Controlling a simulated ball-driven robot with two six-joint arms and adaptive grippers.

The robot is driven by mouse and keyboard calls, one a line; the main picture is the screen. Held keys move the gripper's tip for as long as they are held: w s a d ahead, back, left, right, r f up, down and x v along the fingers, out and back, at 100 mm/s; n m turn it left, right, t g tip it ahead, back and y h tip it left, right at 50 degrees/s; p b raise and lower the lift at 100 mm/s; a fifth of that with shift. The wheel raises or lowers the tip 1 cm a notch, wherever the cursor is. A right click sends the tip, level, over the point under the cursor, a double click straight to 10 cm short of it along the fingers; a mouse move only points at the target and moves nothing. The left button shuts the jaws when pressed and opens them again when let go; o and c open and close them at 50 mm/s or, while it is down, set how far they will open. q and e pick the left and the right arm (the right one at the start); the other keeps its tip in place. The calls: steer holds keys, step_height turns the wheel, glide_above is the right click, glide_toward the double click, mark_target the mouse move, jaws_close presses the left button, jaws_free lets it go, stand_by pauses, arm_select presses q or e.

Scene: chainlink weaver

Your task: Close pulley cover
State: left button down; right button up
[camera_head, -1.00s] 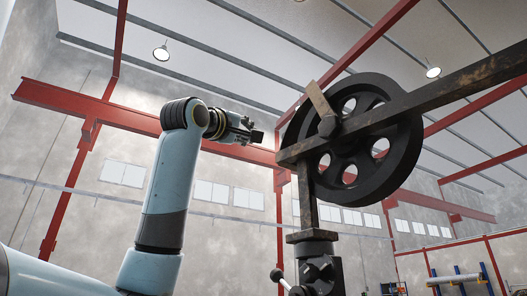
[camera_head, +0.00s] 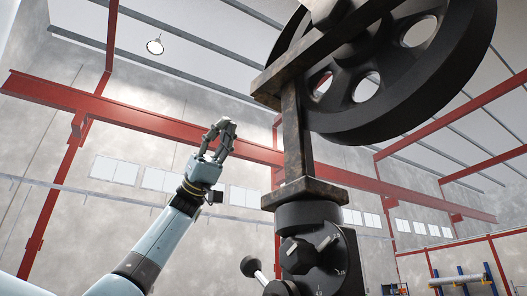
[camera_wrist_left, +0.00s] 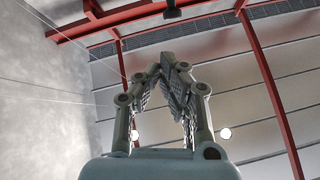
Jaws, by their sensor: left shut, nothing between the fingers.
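A large dark pulley wheel (camera_head: 455,60) with round holes is at the top right of the head view, cut off by the top edge. A rusty metal bar (camera_head: 345,30) crosses in front of it, with a dark hub piece (camera_head: 325,10) at the top edge. I cannot tell which part is the pulley cover; any upper part is out of frame. My left gripper (camera_head: 224,124) points upward, left of the pulley and apart from it. Its fingers are shut and empty; the fingertips (camera_wrist_left: 165,62) meet in the left wrist view. My right gripper is not in view.
A rusty post (camera_head: 297,130) carries the bar and stands on a dark base with a numbered dial (camera_head: 318,258). A lever with a round knob (camera_head: 250,266) sticks out to its left. Open air separates my left gripper from the post. Red beams and walls are far behind.

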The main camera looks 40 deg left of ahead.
arm_select(q)
steer(key=s+d+r+t+p, duration=0.1)
steer(key=d+r+p, duration=0.2)
steer(key=d, duration=0.7)
steer(key=shift+s+r+n, duration=0.15)
steer(key=shift+r+n, duration=0.2)
steer(key=shift+n, duration=0.05)
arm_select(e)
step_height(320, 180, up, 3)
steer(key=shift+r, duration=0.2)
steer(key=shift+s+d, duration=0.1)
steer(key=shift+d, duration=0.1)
